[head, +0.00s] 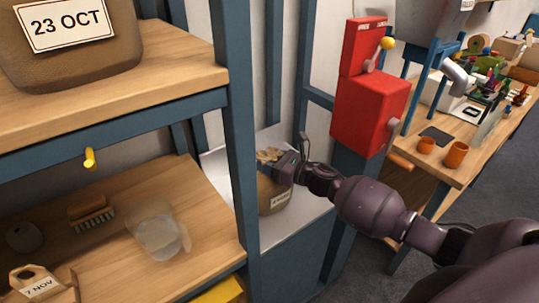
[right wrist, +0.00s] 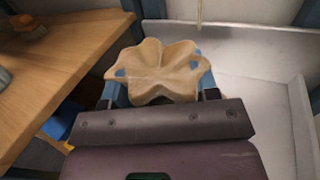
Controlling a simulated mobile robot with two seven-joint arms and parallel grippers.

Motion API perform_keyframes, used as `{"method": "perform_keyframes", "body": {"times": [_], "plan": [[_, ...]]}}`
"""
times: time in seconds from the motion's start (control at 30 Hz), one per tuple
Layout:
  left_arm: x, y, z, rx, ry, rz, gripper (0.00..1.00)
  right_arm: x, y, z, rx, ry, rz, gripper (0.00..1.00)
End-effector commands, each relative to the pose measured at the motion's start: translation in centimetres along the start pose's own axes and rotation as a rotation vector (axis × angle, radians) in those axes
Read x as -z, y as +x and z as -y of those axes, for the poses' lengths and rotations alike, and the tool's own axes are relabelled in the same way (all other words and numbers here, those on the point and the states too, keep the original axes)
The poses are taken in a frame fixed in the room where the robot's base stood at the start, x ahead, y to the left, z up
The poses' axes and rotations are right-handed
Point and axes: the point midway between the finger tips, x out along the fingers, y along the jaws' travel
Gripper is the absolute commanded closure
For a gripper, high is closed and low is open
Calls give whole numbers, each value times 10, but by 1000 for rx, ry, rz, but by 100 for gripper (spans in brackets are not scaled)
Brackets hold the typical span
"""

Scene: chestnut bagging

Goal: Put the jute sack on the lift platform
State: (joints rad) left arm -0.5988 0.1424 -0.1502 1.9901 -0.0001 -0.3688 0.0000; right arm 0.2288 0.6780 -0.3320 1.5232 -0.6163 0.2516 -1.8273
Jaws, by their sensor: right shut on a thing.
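The brown jute sack (head: 272,198) with a pale label is partly hidden by the blue post in the head view. Its ruffled, gathered top (right wrist: 158,72) shows in the right wrist view between two blue fingertips. My right gripper (head: 280,163) is shut on this top, and the sack hangs upright below it. The pale grey lift platform (head: 310,212) lies behind and under the sack in the head view. It also shows in the right wrist view (right wrist: 262,98). I cannot tell whether the sack's base touches it. My left gripper is not in view.
A blue shelf post (head: 238,130) stands close left of the sack. The wooden shelf (head: 205,185) holds a brush (head: 91,213) and a clear container (head: 158,232). A red box with a lever (head: 370,110) is above right. A cluttered workbench (head: 440,165) stands at right.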

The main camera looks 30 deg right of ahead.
Motion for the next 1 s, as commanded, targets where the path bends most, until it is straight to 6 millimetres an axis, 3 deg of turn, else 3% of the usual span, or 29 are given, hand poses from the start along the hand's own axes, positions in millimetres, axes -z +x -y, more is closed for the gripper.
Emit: {"method": "perform_keyframes", "body": {"times": [0.37, 0.4, 0.53, 0.9, 1.0], "plan": [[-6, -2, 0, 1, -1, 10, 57, -2, 1, 0, -1, -2, 6, 100], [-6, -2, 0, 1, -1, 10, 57, 2, 0, 0, 0, -1, 0, 43], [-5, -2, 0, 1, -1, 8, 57, 1, 0, 0, 0, -1, 1, 23], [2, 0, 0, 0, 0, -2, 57, -2, 0, 0, 0, -1, 1, 20], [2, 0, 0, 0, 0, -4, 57, 0, -10, 1, 1, 0, -2, 20]]}}
